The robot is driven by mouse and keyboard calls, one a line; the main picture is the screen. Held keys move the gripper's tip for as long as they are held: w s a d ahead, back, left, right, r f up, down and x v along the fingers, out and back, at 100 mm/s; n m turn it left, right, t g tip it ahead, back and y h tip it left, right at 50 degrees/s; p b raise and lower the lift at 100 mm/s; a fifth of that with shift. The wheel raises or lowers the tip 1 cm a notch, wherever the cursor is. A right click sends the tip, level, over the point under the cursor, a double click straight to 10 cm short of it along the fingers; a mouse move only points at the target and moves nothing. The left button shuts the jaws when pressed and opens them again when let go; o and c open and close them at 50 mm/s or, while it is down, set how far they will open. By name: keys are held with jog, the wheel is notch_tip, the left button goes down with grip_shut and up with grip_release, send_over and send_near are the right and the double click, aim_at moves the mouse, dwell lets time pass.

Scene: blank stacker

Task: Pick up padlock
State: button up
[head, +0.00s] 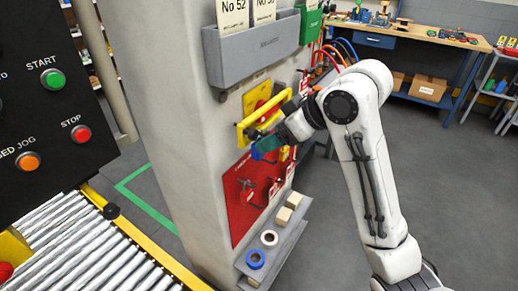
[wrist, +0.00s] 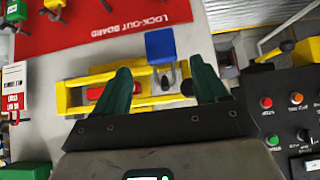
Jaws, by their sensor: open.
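A blue padlock (wrist: 160,46) hangs at a yellow switch handle on the pillar, its shackle close to the yellow bar. It also shows in the head view (head: 266,146), partly hidden by my gripper. My gripper (wrist: 161,78) is open, its two green fingers spread to either side of the padlock's shackle area, with the blue body just beyond the fingertips. Nothing is held. In the head view my gripper (head: 272,142) is close in front of the yellow handle (head: 264,112). I cannot tell whether a finger touches it.
Below the handle is the red lock-out board (head: 245,200) with several locks. A grey shelf (head: 255,268) with tape rolls and blocks juts out under it. A grey document bin (head: 250,50) hangs above. A black control panel (head: 45,110) and roller conveyor (head: 90,250) stand left.

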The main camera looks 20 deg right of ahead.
jog(key=shift+x, duration=3.05)
jog(key=shift+s+f, duration=0.1)
jog(key=shift+s, duration=0.1)
jog(key=c, duration=1.1)
